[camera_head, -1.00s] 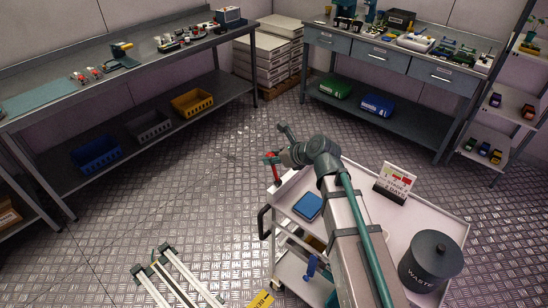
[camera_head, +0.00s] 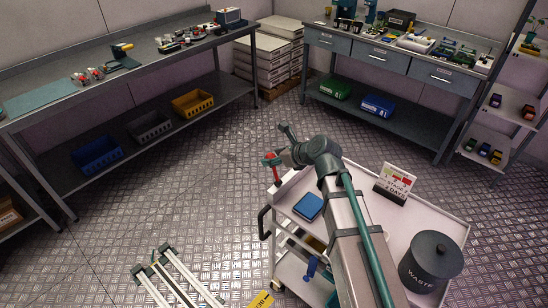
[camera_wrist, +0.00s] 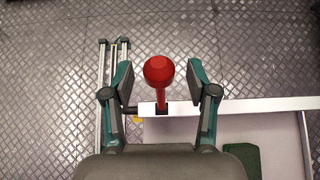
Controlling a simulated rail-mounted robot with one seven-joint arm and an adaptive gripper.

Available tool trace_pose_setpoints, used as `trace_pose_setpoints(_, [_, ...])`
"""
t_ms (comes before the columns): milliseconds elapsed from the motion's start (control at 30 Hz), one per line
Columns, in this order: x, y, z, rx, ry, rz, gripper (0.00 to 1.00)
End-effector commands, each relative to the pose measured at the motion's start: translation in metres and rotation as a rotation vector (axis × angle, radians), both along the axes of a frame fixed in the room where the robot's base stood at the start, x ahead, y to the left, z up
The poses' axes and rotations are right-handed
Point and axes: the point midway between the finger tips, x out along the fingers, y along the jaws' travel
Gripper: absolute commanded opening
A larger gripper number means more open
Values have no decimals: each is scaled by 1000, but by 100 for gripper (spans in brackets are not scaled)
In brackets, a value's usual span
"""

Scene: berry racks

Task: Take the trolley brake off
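The brake lever is a red rod with a round red knob (camera_wrist: 159,69), standing up at the trolley's edge in the wrist view. In the head view the red lever (camera_head: 276,174) shows at the trolley's far left corner. My gripper (camera_wrist: 160,76) is open, with one finger on each side of the knob and a visible gap on both sides. In the head view my gripper (camera_head: 273,158) is at the lever's top, partly hidden by my own wrist. The pale trolley (camera_head: 440,212) stands under my arm.
The trolley carries a blue box (camera_head: 308,206), a small sign (camera_head: 396,181) and a dark waste bin (camera_head: 431,262). A folded metal frame (camera_head: 170,275) lies on the floor at left. Workbenches stand along the walls. The floor between is clear.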

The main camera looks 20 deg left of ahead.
Motion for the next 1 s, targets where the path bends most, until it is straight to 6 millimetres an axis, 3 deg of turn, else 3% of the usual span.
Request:
trace_pose_setpoints(367, [-3, -5, 3, -1, 0, 0, 59])
trace_pose_setpoints(1000, [-35, -81, 65, 0, -1, -1, 59])
